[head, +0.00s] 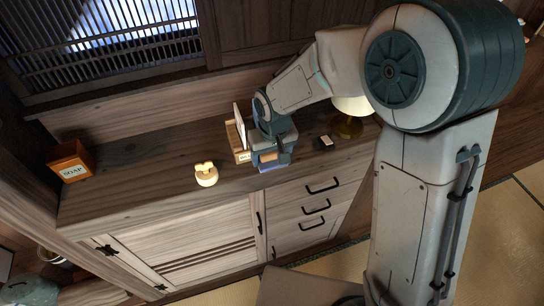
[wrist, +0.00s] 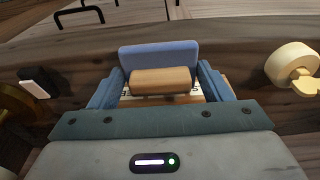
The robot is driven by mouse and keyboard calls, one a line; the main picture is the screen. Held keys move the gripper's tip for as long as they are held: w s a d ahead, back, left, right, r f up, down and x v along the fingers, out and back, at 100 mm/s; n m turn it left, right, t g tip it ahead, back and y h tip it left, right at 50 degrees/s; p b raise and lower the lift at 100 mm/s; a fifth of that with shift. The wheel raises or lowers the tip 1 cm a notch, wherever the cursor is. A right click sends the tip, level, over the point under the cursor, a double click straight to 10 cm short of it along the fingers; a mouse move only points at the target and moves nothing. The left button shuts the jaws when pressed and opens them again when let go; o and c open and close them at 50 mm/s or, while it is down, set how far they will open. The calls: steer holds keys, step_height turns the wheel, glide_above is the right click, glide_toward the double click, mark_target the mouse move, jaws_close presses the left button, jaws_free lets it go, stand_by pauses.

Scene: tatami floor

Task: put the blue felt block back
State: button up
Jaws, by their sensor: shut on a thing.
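The blue felt block (head: 271,168) has a light wooden grip (head: 267,157). In the wrist view the blue felt (wrist: 158,54) lies beyond the wooden grip (wrist: 160,80), between the two blue fingers. My gripper (head: 272,155) is shut on the block and holds it over the cabinet top near its front edge; it also shows in the wrist view (wrist: 160,82). A small wooden holder (head: 236,141) with an upright white board (head: 239,124) stands just left of my gripper. Part of the holder's lettered label shows behind the grip in the wrist view. The gripper hides part of the holder.
On the cabinet top (head: 135,185) are an orange soap box (head: 71,160) at far left, a cream round object (head: 206,175), a small black-and-white item (head: 324,143) and a brass lamp (head: 348,122). The top is clear between soap box and cream object.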

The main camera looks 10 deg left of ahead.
mark_target(274, 164)
steer(key=shift+f, duration=1)
steer(key=shift+f, duration=0.15)
steer(key=o, duration=0.9)
steer(key=shift+o, duration=0.2)
step_height(274, 164, up, 12)
steer(key=s+b, duration=0.1)
steer(key=shift+s+d, duration=0.2)
steer(key=shift+d, duration=0.25)
steer(key=s+d+r+m, duration=0.1)
steer(key=s+d, duration=0.3)
steer(key=d, duration=0.4)
steer(key=s+d+r+m+t, duration=0.1)
steer(key=s+d+r+m, duration=0.1)
steer(key=d, duration=0.7)
steer(key=s+d+r+m+t, duration=0.1)
steer(key=s+d+m, duration=0.2)
steer(key=s+d, duration=0.3)
steer(key=shift+s+d+r+h, duration=0.15)
steer(key=shift+d+r+h, duration=0.25)
steer(key=shift+d, duration=0.8)
